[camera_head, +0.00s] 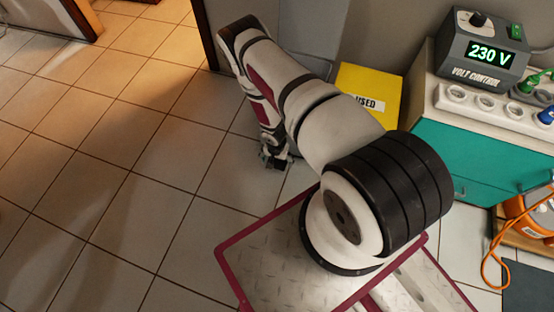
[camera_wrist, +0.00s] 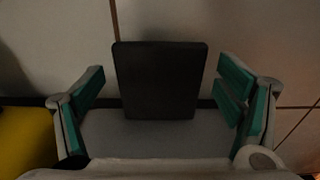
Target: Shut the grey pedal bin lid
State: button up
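In the head view, a grey panel (camera_head: 315,28), which looks like the raised lid of the grey pedal bin, stands upright against the wall behind my arm. My arm hides most of the bin body. My gripper (camera_head: 275,159) points down low over the floor in front of it. In the wrist view, my gripper (camera_wrist: 162,88) is open, its teal-padded fingers wide apart. A dark flat plate (camera_wrist: 160,80), apparently the pedal, shows between them, with a grey surface (camera_wrist: 150,138) below it. I cannot tell whether anything touches the plate.
A yellow box (camera_head: 371,82) stands just right of the bin; its yellow also shows in the wrist view (camera_wrist: 25,140). A teal cabinet (camera_head: 480,165) with a voltage unit (camera_head: 482,52) is farther right. A door frame is at left. The tiled floor (camera_head: 110,190) at left is clear.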

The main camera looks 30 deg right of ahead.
aim_at(276, 163)
jog(key=shift+d, duration=0.1)
jog(key=shift+w+r, duration=0.1)
jog(key=shift+r, duration=0.15)
notch_tip(276, 163, up, 12)
jog(key=shift+s+a+f, duration=0.25)
jog(key=shift+s+a, duration=0.15)
jog(key=shift+w, duration=0.1)
